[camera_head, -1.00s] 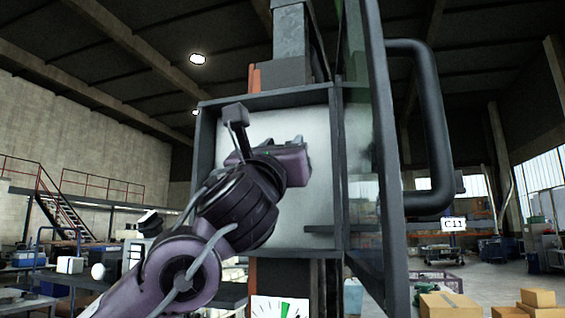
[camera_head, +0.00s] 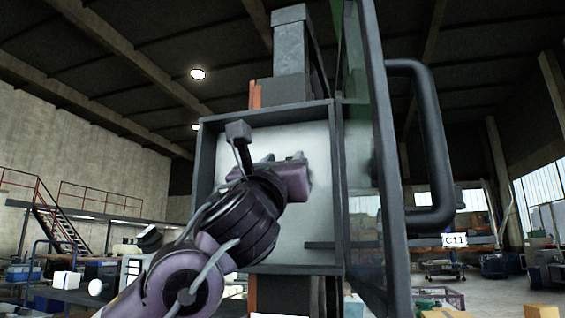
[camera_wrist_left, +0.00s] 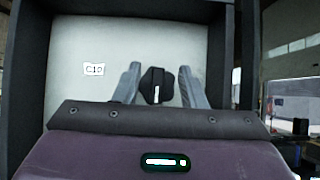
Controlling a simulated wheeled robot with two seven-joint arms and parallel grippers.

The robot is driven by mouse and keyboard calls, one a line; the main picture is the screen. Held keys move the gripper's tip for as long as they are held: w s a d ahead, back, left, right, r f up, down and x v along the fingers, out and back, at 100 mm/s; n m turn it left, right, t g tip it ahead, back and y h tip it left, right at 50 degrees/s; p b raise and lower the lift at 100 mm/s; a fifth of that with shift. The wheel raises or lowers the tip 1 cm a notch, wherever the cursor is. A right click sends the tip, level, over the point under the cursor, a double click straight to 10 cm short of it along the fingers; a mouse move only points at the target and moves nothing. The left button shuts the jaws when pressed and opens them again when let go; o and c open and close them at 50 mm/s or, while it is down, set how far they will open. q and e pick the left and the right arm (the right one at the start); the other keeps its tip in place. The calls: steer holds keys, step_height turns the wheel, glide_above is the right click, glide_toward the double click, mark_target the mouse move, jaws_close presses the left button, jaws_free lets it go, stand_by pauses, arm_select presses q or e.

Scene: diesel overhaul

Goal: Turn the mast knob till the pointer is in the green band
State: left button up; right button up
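The mast knob (camera_wrist_left: 156,86) is black and roundish with a white line along its middle, on the pale back panel of an open box. The line stands nearly upright in the left wrist view. My left gripper (camera_wrist_left: 160,84) has one grey finger on each side of the knob, with narrow gaps; I cannot tell whether either finger touches it. In the head view, my left gripper (camera_head: 283,158) is inside the box and hides the knob. Only a thin white strip, the gauge's top edge (camera_head: 272,316), shows at the bottom; its pointer and green band are out of view. My right gripper is not in view.
The box (camera_head: 208,150) has dark walls around the knob. Its glazed door (camera_head: 378,150) stands open on the right, with a big black handle (camera_head: 440,140). Cartons stand on the floor at lower right.

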arm_select(q)
steer(key=w, duration=0.1)
steer(key=w+d, duration=0.1)
steer(key=shift+w, duration=0.35)
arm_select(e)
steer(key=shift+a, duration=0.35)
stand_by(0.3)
